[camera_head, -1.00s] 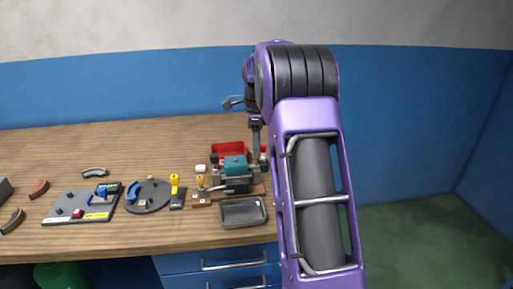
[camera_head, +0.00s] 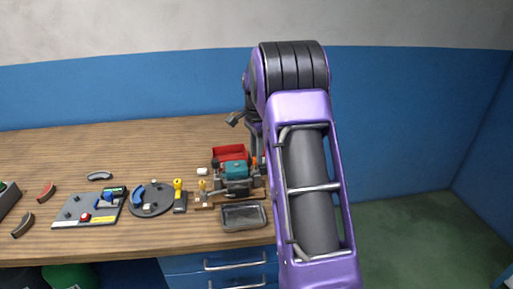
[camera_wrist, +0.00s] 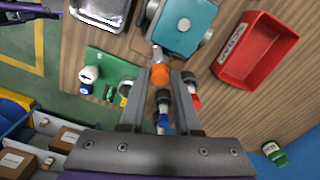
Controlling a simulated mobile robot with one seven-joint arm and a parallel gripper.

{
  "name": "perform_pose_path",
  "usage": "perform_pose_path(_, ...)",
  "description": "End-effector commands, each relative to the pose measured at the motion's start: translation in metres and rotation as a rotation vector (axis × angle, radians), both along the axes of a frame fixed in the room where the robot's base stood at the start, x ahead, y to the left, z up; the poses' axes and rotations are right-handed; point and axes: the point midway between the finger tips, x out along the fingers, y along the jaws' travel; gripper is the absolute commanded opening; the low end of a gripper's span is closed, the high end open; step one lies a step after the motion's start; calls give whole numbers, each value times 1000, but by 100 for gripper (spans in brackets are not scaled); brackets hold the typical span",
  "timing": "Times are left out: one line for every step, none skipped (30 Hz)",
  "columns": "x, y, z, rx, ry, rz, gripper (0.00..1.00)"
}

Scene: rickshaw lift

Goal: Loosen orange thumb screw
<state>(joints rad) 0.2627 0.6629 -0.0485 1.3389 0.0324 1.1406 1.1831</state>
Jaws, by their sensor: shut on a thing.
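The orange thumb screw (camera_wrist: 159,74) is on the near side of a teal-topped device (camera_wrist: 186,22) in the wrist view. My gripper (camera_wrist: 159,80) has one finger on each side of the screw and is shut on it. The teal device also shows on the bench in the head view (camera_head: 236,170). In the head view my arm hides most of the gripper, and the screw is too small to make out with certainty.
A red bin (camera_wrist: 255,50) stands right of the device in the wrist view. A dark tray (camera_head: 244,216) lies in front of it in the head view. Left are a yellow-handled tool (camera_head: 179,188), a round dark plate (camera_head: 151,199) and a grey panel (camera_head: 88,209).

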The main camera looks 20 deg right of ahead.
Motion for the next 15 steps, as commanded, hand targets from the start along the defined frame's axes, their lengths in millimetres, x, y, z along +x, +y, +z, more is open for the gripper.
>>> perform_pose_path(0,0,3,1,2,45,0)
perform_pose_path(0,0,3,1,1,74,0)
perform_pose_path(0,0,3,1,1,112,0)
perform_pose_path(0,0,3,1,0,140,0)
perform_pose_path(0,0,3,1,0,169,0)
perform_pose_path(0,0,3,1,1,207,0)
perform_pose_path(0,0,3,1,1,235,0)
perform_pose_path(0,0,3,1,0,264,0)
perform_pose_path(0,0,3,1,0,302,0)
perform_pose_path(0,1,2,1,0,331,0)
perform_pose_path(0,1,2,1,0,359,0)
perform_pose_path(0,1,2,1,0,397,0)
perform_pose_path(0,1,2,2,0,426,0)
perform_pose_path(0,1,2,2,0,454,0)
perform_pose_path(0,1,2,2,1,492,0)
